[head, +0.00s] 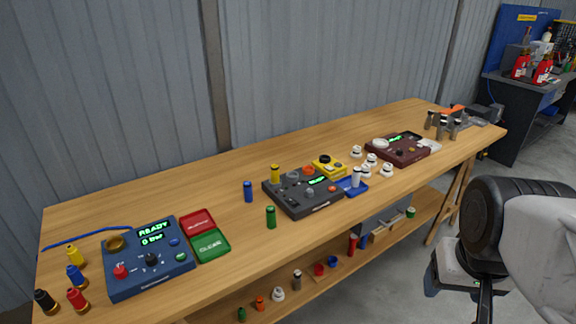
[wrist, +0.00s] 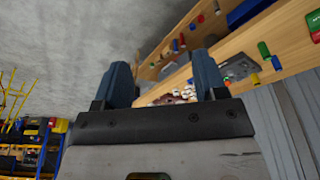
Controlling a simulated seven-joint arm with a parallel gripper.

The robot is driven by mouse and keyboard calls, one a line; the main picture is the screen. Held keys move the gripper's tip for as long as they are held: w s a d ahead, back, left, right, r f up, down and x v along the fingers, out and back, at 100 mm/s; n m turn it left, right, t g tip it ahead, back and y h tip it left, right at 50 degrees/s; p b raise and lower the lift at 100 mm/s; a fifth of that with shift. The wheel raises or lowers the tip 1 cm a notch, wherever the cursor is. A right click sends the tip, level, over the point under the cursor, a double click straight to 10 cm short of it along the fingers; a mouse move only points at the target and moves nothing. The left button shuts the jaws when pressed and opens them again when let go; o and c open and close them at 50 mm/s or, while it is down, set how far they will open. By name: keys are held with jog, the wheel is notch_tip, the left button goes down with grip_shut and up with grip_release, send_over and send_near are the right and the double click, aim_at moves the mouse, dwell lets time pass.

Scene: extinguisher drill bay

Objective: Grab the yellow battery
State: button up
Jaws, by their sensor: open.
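The yellow battery (head: 275,174) is a small upright cylinder at the back left corner of a dark grey device (head: 303,193) on the wooden table. I cannot tell whether it sits in the device or just behind it. A blue cylinder (head: 248,191) and a green cylinder (head: 271,216) stand to its left and front. In the wrist view a small yellow shape (wrist: 253,79) near the blue and green ones appears to be the battery. My gripper (wrist: 163,82) is open, with nothing between its two blue-grey fingers, well away from the battery.
A yellow device (head: 329,167) and a blue tray (head: 353,187) flank the dark device. A blue console (head: 149,260) with several coloured cylinders stands at the left. White pieces and a maroon device (head: 398,149) are at the right. The back middle tabletop is clear.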

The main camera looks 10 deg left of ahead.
jog(key=m+g+y, duration=0.1)
jog(key=m+y, duration=1)
jog(key=m, duration=0.3)
send_over(278, 167)
jog(key=s+d, duration=1.3)
notch_tip(278, 167, down, 8)
jog(key=f, duration=0.1)
jog(key=w+a+f+m, duration=0.2)
jog(key=w+f, duration=0.1)
jog(key=w+a+f+m+y, duration=0.1)
jog(key=w+a+f+m, duration=0.1)
jog(key=w+a+f, duration=0.1)
jog(key=w+a+f+m+t+y, duration=0.1)
jog(key=w+a+f, duration=0.2)
jog(key=w, duration=0.2)
jog(key=shift+w+a+f+m, duration=0.2)
jog(key=shift+f+m, duration=0.2)
jog(key=shift+w+a+f+y, duration=0.2)
jog(key=shift+w+f+y, duration=0.05)
jog(key=shift+w+y, duration=0.05)
jog(key=shift+x, duration=1.3)
